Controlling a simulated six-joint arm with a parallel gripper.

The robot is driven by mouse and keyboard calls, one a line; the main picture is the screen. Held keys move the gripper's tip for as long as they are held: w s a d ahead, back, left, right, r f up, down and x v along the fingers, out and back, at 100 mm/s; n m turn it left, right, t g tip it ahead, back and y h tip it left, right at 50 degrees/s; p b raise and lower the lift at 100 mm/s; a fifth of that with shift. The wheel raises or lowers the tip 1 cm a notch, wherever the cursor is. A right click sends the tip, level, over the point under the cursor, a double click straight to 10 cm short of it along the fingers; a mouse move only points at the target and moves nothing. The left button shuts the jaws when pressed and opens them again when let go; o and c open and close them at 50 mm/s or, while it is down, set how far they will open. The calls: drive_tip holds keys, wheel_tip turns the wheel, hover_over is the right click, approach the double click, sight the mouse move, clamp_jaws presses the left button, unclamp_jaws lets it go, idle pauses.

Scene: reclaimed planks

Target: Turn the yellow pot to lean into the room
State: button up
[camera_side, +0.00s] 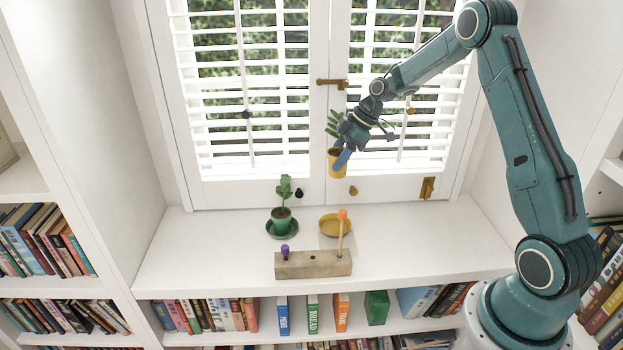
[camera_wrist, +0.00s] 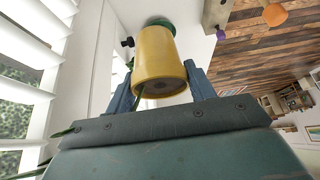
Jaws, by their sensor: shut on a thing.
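The yellow pot (camera_side: 334,168) is held up in front of the window frame, above the sill, in the side view. Green leaves (camera_side: 334,122) show above it. My gripper (camera_side: 343,157) is shut on the pot from the right, with a blue finger across its side. In the wrist view the pot (camera_wrist: 157,60) sits between the two blue fingers (camera_wrist: 160,90), with its dark end facing the camera. A yellow saucer (camera_side: 329,224) lies empty on the sill below. Which way the plant leans is hard to tell.
A green potted plant (camera_side: 281,213) stands on a green saucer (camera_side: 273,231) to the left. A wooden block (camera_side: 308,265) with a purple knob (camera_side: 285,250) and an orange-topped stick (camera_side: 342,228) sits at the front edge. White shutters (camera_side: 240,90) stand close behind; the right sill is clear.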

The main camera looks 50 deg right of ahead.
drive_tip(key=shift+r, duration=0.2)
drive_tip(key=shift+r, duration=1.3)
wheel_tip(320, 180, down, 19)
drive_tip(key=m+t+h, duration=0.1)
drive_tip(key=m, duration=0.3)
drive_tip(key=shift+f+h, duration=0.15)
drive_tip(key=shift+h, duration=0.25)
drive_tip(key=shift+f, duration=0.2)
drive_tip(key=shift+f, duration=1.25)
